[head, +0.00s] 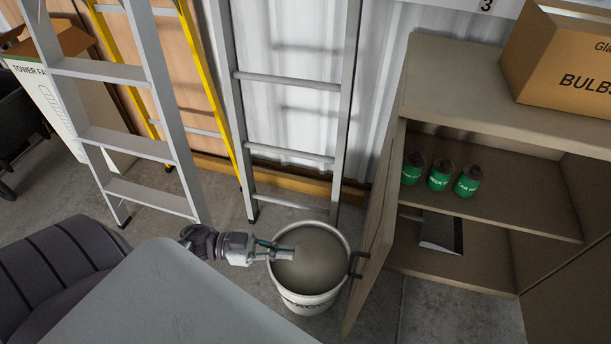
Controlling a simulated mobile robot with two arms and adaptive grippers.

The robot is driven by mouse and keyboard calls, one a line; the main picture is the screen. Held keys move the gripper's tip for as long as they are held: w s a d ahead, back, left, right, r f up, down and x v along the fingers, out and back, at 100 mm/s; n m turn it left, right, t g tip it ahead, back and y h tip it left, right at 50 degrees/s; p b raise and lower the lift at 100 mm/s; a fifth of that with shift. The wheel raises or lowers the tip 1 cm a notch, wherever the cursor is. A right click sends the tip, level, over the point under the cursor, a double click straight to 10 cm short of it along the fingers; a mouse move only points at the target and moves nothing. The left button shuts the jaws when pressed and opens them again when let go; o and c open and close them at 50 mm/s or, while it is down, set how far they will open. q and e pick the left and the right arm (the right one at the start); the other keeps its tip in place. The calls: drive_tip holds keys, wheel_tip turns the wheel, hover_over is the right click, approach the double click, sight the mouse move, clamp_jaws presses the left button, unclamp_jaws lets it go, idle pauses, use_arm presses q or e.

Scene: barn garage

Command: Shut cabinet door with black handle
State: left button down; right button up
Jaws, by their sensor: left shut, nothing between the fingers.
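The cabinet (476,85) stands at the right, with its door (374,240) swung wide open toward me. The door's black handle (356,265) is on the door's left face, beside the bucket's rim. My left gripper (290,254) is shut and empty, over the white bucket (308,302) and left of the handle, apart from it. My right gripper is not in view.
Several green cans (439,175) stand on the cabinet's upper shelf, and a dark flat object (441,233) lies below. A cardboard box (562,62) sits on top. Ladders (291,77) lean behind the bucket. Floor is clear below the open cabinet.

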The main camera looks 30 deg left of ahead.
use_arm(q)
drive_tip(key=b+x, duration=0.1)
drive_tip(key=x, duration=1.1)
drive_tip(key=shift+w+d, duration=0.1)
